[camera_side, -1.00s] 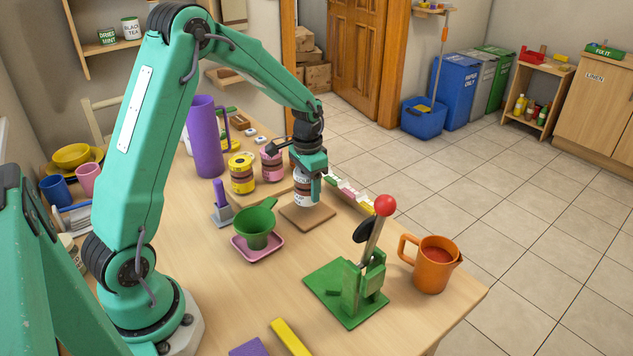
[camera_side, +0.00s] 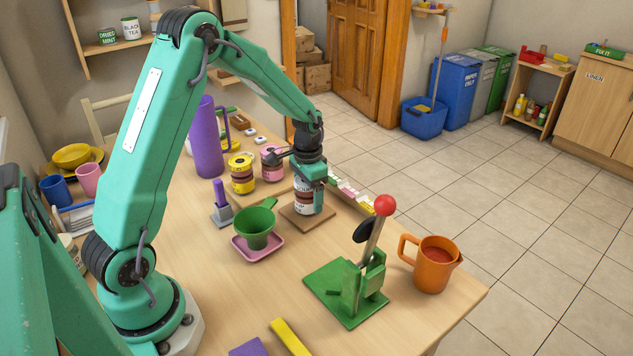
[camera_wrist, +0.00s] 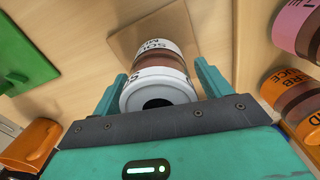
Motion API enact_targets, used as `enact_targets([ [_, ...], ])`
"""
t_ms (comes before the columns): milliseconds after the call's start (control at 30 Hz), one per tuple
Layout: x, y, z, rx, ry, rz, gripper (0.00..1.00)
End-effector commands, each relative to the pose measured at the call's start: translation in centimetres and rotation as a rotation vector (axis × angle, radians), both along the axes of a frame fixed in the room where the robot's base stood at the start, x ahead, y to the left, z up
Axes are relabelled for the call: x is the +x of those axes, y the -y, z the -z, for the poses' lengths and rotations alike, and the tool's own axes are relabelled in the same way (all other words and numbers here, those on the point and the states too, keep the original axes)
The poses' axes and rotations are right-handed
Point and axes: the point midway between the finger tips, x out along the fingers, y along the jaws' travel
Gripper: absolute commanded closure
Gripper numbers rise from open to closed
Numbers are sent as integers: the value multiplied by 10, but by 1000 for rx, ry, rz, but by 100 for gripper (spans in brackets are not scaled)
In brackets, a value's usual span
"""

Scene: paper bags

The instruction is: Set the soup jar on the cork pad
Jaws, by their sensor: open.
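The soup jar (camera_side: 304,199) is brown with white label bands and a white top. It stands upright on the square tan cork pad (camera_side: 326,217), around its middle. In the wrist view the jar (camera_wrist: 158,84) sits between my two fingers, with the cork pad (camera_wrist: 122,42) beyond it. My gripper (camera_side: 312,181) is over the jar from above, its fingers on either side of the jar's top. The wrist view shows my gripper (camera_wrist: 162,80) open, with the fingers close beside the jar. Whether either finger still touches it is hard to tell.
A yellow-labelled jar (camera_side: 242,174) and a pink-labelled jar (camera_side: 272,164) stand behind left. A green funnel-like cup (camera_side: 257,226) on a pink tray is left. A green lever press (camera_side: 350,290) and orange pitcher (camera_side: 433,265) stand in front. Colored blocks lie behind the pad.

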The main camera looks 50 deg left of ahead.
Motion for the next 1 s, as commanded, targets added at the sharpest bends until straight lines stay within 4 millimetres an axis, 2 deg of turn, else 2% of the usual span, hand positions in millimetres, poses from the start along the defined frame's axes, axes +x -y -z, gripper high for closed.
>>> enact_targets([
  [167,0,0,-2,0,0,0,23],
  [367,1,0,-14,1,3,0,23],
  [1000,1,0,-107,1,3,0,23],
])
